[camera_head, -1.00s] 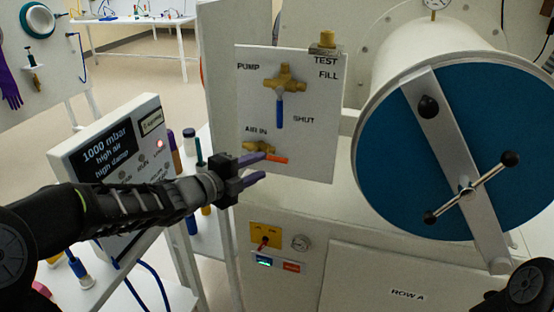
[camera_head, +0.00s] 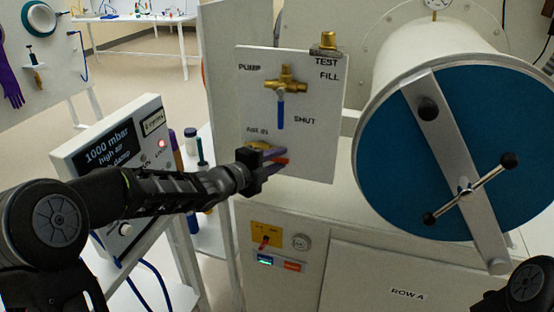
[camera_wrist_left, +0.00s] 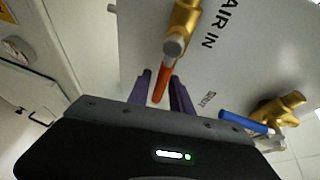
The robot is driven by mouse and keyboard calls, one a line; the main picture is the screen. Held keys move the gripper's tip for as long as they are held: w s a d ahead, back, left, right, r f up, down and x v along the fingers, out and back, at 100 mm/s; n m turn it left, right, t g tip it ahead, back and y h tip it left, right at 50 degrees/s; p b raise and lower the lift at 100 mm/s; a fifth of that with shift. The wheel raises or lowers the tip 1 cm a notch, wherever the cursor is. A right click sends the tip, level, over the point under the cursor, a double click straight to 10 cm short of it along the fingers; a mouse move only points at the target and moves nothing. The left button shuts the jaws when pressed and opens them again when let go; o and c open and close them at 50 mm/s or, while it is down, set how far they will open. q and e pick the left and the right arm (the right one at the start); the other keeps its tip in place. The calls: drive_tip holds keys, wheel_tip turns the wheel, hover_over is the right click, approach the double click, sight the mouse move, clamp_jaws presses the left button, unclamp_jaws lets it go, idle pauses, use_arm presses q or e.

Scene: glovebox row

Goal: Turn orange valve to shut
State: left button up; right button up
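The orange valve handle (camera_head: 281,161) points right from its brass body (camera_head: 262,146) under the AIR IN label on the white panel. In the left wrist view the orange handle (camera_wrist_left: 162,82) lies between the two purple fingers, with gaps visible beside it. My left gripper (camera_head: 276,158) is at the handle, its fingers apart on either side and partly hiding it; the black gripper body covers part of the brass valve. The left gripper (camera_wrist_left: 160,90) looks open. My right gripper is not in view.
Above is a brass valve with a blue handle (camera_head: 281,110) pointing down, near the SHUT label. A large blue round door (camera_head: 400,150) with a bar handle stands to the right. A display box (camera_head: 105,145) reading 1000 mbar is at left, close to my left arm.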

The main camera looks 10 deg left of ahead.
use_arm(q)
clamp_jaws()
idle(1.1)
